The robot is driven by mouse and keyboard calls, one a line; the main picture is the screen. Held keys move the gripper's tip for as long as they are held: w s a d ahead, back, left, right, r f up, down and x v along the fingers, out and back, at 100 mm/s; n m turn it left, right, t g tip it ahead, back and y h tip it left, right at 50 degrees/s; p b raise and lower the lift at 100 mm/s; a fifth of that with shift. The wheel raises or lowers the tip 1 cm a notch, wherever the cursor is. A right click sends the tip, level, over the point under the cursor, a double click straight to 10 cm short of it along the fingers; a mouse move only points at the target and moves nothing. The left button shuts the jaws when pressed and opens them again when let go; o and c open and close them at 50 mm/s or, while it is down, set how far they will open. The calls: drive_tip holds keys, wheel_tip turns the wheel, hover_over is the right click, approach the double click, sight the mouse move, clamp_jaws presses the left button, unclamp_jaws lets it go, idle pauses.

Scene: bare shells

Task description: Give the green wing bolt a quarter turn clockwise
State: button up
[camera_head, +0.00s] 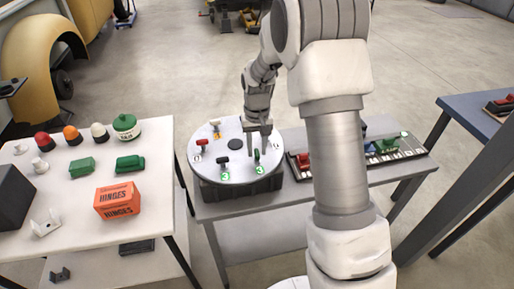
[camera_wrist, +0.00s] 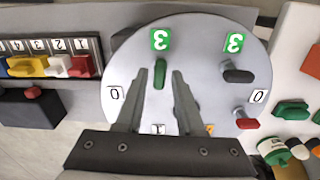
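The green wing bolt (camera_wrist: 160,74) stands on a round pale disc (camera_wrist: 125,66), beside a green label with a 3. In the wrist view its wing points up and down the picture. My gripper (camera_wrist: 160,76) is open, with one finger on each side of the bolt and a gap on both sides. In the head view the green bolt (camera_head: 257,156) shows just below the fingertips of my gripper (camera_head: 258,148). I cannot tell whether the tips reach down beside it. Red (camera_head: 201,142), white (camera_head: 215,122) and black (camera_head: 223,160) wing bolts stand elsewhere on the disc.
A rack (camera_head: 404,150) with several coloured pieces lies right of the disc. A white table (camera_head: 80,222) on the left holds an orange hinges box (camera_head: 117,201), a green pot (camera_head: 126,125) and green blocks. A blue-topped table (camera_head: 470,112) stands far right.

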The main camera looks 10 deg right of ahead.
sight(257, 152)
drive_tip(key=shift+o, duration=0.5)
wheel_tip(257, 152, up, 17)
drive_tip(key=shift+r, duration=0.2)
drive_tip(key=s+r+t, duration=0.3)
drive_tip(key=s+r, duration=0.5)
drive_tip(key=s, duration=0.5)
drive_tip(key=s+f+t, duration=0.2)
drive_tip(key=s, duration=1.2)
drive_tip(key=shift+f+n+t, duration=0.25)
drive_tip(key=shift+n+t, duration=0.05)
drive_tip(key=shift+n, duration=0.1)
